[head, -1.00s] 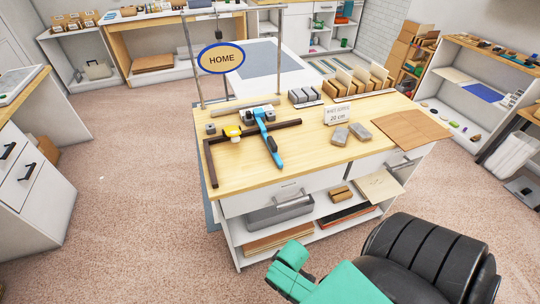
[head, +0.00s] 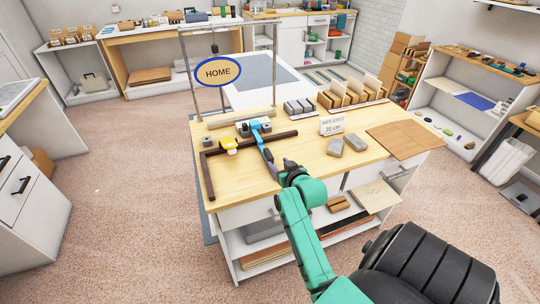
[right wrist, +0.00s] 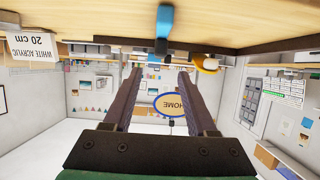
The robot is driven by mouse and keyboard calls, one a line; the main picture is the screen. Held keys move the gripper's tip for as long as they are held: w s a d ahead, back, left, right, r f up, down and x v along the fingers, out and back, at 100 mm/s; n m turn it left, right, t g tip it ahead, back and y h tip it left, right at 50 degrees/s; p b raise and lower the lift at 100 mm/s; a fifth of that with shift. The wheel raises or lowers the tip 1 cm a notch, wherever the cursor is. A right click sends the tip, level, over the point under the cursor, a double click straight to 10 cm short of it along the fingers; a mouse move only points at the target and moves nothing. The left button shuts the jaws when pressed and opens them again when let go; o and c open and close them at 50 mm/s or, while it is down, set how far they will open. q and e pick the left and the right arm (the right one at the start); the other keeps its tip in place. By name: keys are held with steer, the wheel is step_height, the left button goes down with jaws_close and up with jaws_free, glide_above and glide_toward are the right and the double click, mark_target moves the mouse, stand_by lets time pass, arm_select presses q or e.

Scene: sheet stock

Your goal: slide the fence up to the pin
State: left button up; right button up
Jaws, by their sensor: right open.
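The blue bar (head: 262,141), which I take to be the fence, lies across the dark brown rail (head: 281,137) on the wooden bench top. Its near end is partly hidden by my right gripper (head: 280,166). A yellow piece (head: 229,143), possibly the pin or its stop, sits on the rail left of the blue bar. My right gripper is open and empty at the bench's front edge. In the right wrist view its two dark fingers (right wrist: 160,75) stand apart, with the blue bar (right wrist: 164,22) beyond their tips. My left gripper is out of view.
A white card reading 20 cm (head: 332,126), grey blocks (head: 355,144) and a brown board (head: 405,140) lie to the right. A HOME sign (head: 218,72) hangs on a frame behind.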

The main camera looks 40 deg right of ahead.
mark_target(270, 156)
steer(key=x, duration=0.9)
steer(key=shift+w+d+f, duration=0.15)
steer(key=shift+w+f, duration=0.05)
steer(key=shift+w, duration=0.1)
jaws_close()
stand_by(0.7)
